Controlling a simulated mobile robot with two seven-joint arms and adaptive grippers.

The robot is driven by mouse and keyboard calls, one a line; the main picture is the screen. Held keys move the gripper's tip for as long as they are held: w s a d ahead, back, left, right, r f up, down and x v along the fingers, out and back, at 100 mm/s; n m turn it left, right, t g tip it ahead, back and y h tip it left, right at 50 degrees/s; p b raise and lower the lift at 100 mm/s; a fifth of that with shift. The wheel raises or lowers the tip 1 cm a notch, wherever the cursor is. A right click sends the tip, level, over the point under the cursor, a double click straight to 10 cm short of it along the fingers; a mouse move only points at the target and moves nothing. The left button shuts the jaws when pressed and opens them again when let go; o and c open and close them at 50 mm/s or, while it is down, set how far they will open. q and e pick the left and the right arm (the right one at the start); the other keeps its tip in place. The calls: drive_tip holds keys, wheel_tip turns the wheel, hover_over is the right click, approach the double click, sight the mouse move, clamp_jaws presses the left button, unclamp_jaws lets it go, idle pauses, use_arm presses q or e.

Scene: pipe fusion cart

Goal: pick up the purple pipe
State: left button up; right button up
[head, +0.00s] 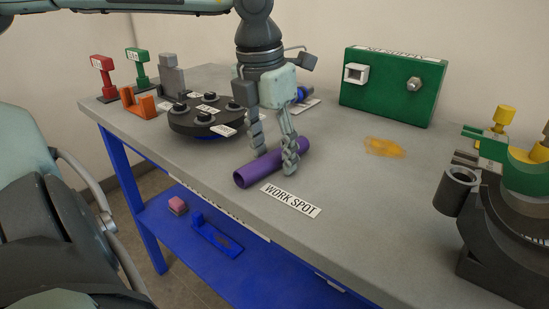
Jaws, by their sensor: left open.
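The purple pipe (263,167) lies on the grey bench top, just behind the white "WORK SPOT" label. My left gripper (273,164) points down over the pipe from above. Its fingers are open, one on the far-left side and one in front of the pipe near its right half. The front finger hides part of the pipe. I cannot tell whether either finger touches it. My right gripper is not in view.
A black round turntable (186,123) stands left of the pipe. A green box (393,85) stands at the back right. A dark fixture with yellow parts (506,215) is at the right edge. An orange holder (138,104) sits at the left. Bench top around the yellow stain (384,147) is free.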

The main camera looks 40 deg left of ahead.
use_arm(q)
drive_tip(key=shift+c, duration=0.6)
clamp_jaws()
drive_tip(key=shift+r, duration=0.15)
